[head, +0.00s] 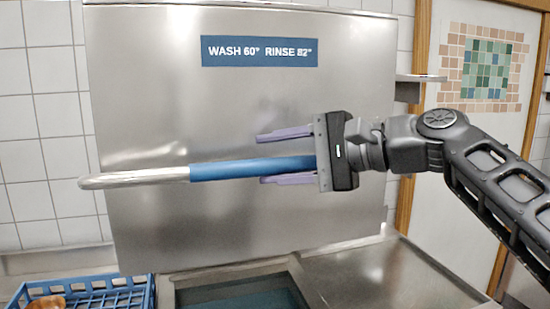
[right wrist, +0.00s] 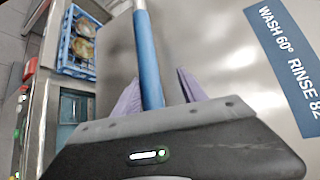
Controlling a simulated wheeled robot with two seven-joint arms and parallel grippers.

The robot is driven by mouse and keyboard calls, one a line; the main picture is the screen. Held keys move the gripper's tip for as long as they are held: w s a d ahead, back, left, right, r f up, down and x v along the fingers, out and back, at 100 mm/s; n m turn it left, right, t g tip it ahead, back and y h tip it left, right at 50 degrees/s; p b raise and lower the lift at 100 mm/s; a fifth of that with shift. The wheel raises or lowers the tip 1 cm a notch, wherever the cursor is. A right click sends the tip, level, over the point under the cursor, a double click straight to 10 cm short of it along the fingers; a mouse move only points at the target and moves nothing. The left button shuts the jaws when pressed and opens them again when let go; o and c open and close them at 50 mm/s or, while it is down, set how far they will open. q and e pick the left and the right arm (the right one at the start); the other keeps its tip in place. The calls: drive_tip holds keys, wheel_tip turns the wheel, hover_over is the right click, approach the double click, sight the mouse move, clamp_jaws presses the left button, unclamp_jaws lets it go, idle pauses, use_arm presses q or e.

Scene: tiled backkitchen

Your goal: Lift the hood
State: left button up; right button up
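The hood (head: 240,110) is a large stainless steel box with a blue "WASH 60° RINSE 82°" label. It fills the middle of the head view and also shows in the right wrist view (right wrist: 210,50). Its bar handle (head: 255,168) runs across the front, with a blue grip section and a bare metal end at left. My right gripper (head: 287,157) is open, its purple fingers above and below the blue grip. A gap shows between the upper finger and the bar; the lower finger is close to it, and contact is unclear. My left gripper is not in view.
A blue rack (head: 100,295) holding brownish items stands at lower left. A steel counter (head: 390,275) with a dark recessed basin (head: 240,293) lies below the hood. A small shelf (head: 420,78) and a wood-framed panel with mosaic tiles (head: 487,68) are at right.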

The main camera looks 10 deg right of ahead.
drive_tip(key=shift+f, duration=0.1)
drive_tip(key=shift+s+d, duration=0.3)
drive_tip(key=shift+d, duration=0.1)
drive_tip(key=b+v, duration=0.2)
drive_tip(key=v, duration=0.5)
drive_tip(key=shift+w+a, duration=0.1)
idle(0.6)
